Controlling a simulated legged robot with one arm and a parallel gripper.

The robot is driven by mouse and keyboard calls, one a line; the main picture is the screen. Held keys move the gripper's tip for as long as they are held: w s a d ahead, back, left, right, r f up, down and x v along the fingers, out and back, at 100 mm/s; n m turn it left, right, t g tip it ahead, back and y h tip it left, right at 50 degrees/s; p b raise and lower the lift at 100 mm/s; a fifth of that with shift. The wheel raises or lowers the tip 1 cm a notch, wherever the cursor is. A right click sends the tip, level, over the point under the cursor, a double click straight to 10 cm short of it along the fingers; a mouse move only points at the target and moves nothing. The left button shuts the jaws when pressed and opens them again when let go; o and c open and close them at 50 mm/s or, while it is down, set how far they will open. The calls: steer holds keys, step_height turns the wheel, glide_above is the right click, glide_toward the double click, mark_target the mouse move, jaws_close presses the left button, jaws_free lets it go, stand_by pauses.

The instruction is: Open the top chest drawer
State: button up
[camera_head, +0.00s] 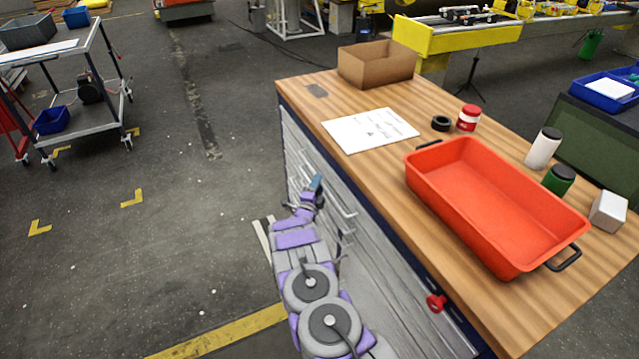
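The chest (288,133) has a wooden top and grey drawer fronts on its left-facing side. Several thin horizontal handles run along the fronts. The top drawer looks shut under the blue edge of the worktop, though my arm hides part of the fronts. My arm reaches up from the bottom of the view along the drawer side. My gripper (316,185) is at the end of it, close to the handles near the far part of the chest. It is too small to tell whether the fingers are open or touching a handle.
On the worktop stand a red tray (425,172), a cardboard box (375,65), a white sheet (370,130), cans and a small white box (608,211). A red knob (436,302) sticks out of the chest's near side. The floor left of the chest is clear up to a cart (85,125).

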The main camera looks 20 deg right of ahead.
steer(key=shift+x, duration=0.85)
steer(key=shift+w, duration=0.1)
steer(key=shift+c, duration=0.2)
jaws_close()
